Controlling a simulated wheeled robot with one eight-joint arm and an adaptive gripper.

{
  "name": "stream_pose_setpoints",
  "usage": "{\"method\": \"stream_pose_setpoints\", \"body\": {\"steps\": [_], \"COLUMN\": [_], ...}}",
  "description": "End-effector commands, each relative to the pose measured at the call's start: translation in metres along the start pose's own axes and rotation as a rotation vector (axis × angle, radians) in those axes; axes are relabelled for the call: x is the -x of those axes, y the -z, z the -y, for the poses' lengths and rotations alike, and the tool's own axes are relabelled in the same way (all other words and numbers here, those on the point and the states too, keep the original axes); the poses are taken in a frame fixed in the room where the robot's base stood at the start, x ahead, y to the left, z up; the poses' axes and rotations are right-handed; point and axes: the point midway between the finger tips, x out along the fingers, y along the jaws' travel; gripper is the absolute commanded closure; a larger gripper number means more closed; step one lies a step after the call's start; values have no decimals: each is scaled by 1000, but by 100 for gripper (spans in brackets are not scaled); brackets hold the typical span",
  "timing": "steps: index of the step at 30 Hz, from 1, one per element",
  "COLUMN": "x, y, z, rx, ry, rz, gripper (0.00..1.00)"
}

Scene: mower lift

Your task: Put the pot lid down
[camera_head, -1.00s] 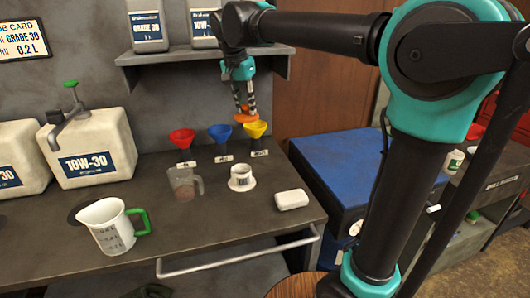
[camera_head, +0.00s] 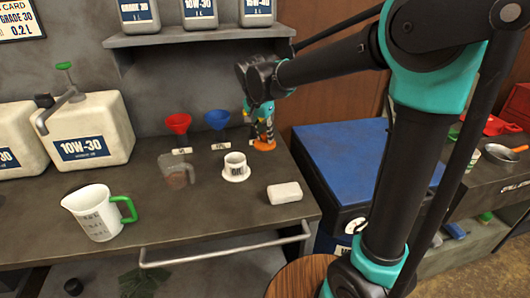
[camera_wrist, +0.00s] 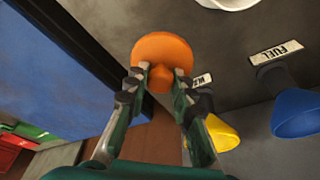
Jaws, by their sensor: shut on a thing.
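The pot lid is an orange disc with a small knob. It shows in the head view (camera_head: 264,145) at the right rear of the grey workbench (camera_head: 215,222), and in the wrist view (camera_wrist: 162,47). My gripper (camera_head: 264,135) points down from above, its fingers closed on either side of the knob in the wrist view (camera_wrist: 160,78). The lid looks level and is at or just above the bench top; I cannot tell whether it touches.
A yellow funnel (camera_wrist: 224,134) is close beside my gripper. Blue (camera_head: 217,119) and red (camera_head: 178,123) funnels stand left of it. A blue-topped cabinet (camera_head: 345,155) is to the right.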

Motion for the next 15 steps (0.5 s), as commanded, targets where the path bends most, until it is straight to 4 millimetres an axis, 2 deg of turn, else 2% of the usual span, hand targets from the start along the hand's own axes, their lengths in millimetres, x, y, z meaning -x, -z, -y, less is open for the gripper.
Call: {"method": "stream_pose_setpoints", "body": {"steps": [3, 10, 15], "x": [-21, -38, -61], "y": [-6, -10, -16], "z": [0, 0, 1], "rx": [0, 0, 0], "ry": [0, 0, 0], "rz": [0, 0, 0], "gripper": [100, 100, 100]}}
